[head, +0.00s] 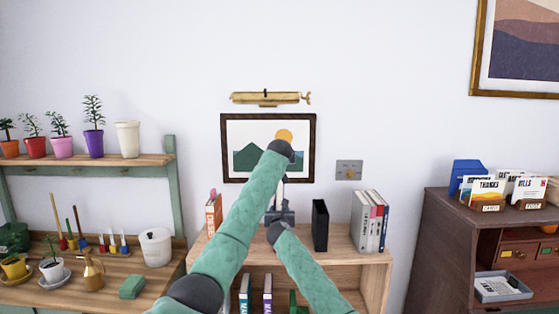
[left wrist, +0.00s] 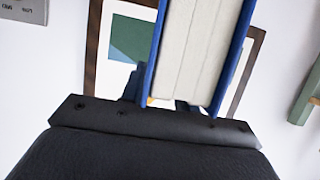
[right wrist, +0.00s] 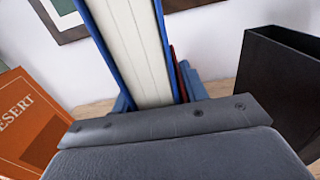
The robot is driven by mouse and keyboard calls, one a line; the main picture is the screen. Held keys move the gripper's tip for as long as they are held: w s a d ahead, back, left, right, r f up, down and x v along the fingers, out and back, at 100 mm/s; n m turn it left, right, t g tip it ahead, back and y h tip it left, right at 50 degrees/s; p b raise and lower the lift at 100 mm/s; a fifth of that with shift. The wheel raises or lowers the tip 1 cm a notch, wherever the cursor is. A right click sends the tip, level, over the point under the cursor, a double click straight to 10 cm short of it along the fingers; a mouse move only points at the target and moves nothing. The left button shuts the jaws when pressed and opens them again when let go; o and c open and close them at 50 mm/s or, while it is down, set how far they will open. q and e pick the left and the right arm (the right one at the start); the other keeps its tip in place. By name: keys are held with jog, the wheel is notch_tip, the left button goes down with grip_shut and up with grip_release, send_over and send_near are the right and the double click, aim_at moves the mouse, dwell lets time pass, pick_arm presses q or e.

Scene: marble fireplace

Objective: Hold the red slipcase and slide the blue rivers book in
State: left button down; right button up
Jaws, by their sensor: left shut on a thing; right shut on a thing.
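A blue-covered book (left wrist: 197,50) with cream pages stands between the jaws of my left gripper (left wrist: 160,97), which is shut on it. In the right wrist view a blue book (right wrist: 128,45), apparently the same one, rises between the jaws of my right gripper (right wrist: 160,97), shut on it. A thin red edge (right wrist: 177,76) shows just right of the book; it may be the red slipcase, but I cannot tell its position. In the head view my right gripper (head: 280,214) is above the shelf top, below the left arm's wrist. The book's title is hidden.
An orange DESERT book (right wrist: 22,120) stands left on the shelf top (head: 345,257). A black case (head: 320,226) stands to the right, with several upright books (head: 368,220) beyond. A framed picture (head: 240,135) hangs behind. Shelf space lies between the black case and those books.

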pick_arm(q)
jog(key=shift+f, duration=0.5)
jog(key=shift+f, duration=0.75)
jog(key=shift+f, duration=0.35)
jog(key=shift+f, duration=0.75)
jog(key=c, duration=1)
grip_release()
jog(key=shift+o, duration=0.2)
jog(key=shift+f, duration=0.2)
jog(key=v, duration=1.2)
jog(key=shift+r, duration=0.15)
